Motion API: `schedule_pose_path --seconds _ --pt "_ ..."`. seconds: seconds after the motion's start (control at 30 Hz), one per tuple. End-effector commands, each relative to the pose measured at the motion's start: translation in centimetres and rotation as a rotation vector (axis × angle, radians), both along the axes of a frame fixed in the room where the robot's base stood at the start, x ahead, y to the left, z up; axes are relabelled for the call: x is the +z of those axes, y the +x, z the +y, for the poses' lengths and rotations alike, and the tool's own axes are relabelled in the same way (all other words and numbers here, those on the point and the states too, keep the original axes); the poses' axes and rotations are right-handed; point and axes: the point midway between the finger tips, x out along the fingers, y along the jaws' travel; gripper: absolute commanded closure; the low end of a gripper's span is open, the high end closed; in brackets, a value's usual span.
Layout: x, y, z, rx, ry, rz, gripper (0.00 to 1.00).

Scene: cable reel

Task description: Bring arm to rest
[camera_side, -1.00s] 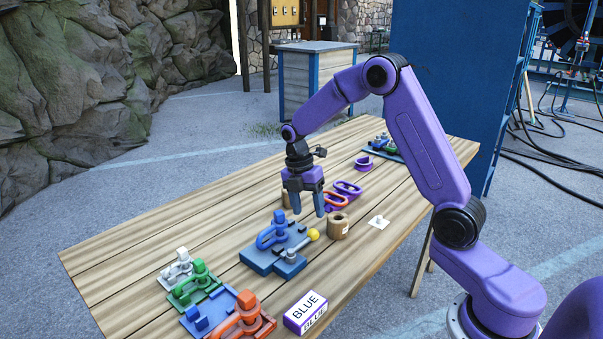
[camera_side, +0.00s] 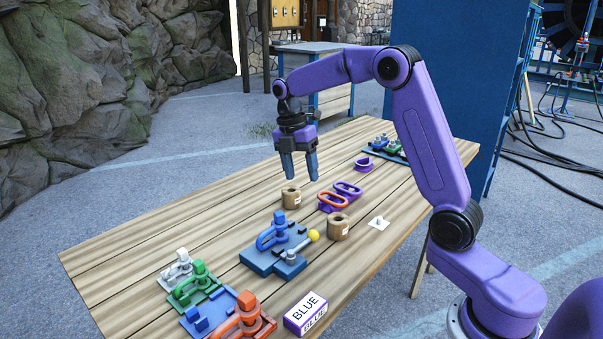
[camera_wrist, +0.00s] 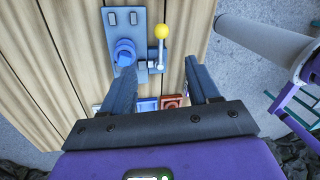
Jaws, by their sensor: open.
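My gripper (camera_side: 299,173) is open and empty, raised above the wooden table (camera_side: 120,240) with its blue-grey fingers pointing down. In the side view it hangs above and behind a wooden cylinder (camera_side: 291,197). In the wrist view its two fingers (camera_wrist: 163,84) stand apart with table planks and parts visible between and beyond them. The arm is bent at the elbow, clear of the table.
A blue fixture (camera_side: 277,250) with a yellow-knobbed lever (camera_side: 313,236) stands mid-table. Green (camera_side: 195,287), white (camera_side: 178,268) and orange (camera_side: 243,318) fixtures are at the front left. A BLUE block (camera_side: 306,313), another wooden cylinder (camera_side: 338,227) and purple and orange links (camera_side: 334,202) lie nearby.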

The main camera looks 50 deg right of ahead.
Motion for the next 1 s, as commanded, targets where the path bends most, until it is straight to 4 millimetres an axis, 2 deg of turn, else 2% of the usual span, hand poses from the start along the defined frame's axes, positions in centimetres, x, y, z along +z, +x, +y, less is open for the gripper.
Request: schedule_pose_path --seconds 0.17,0.37,0.5,0.7,1.0 --pt "0.2 -0.9 1.5 -0.020 -0.011 -0.012 0.40" --pt "0.7 -4.6 6.0 -0.111 -0.039 -0.057 0.40" --pt "0.8 -8.1 8.8 -0.185 -0.051 -0.090 0.40" --pt "0.6 -13.9 11.6 -0.298 -0.054 -0.136 0.40" --pt "-0.4 -23.2 13.0 -0.468 -0.036 -0.182 0.40"
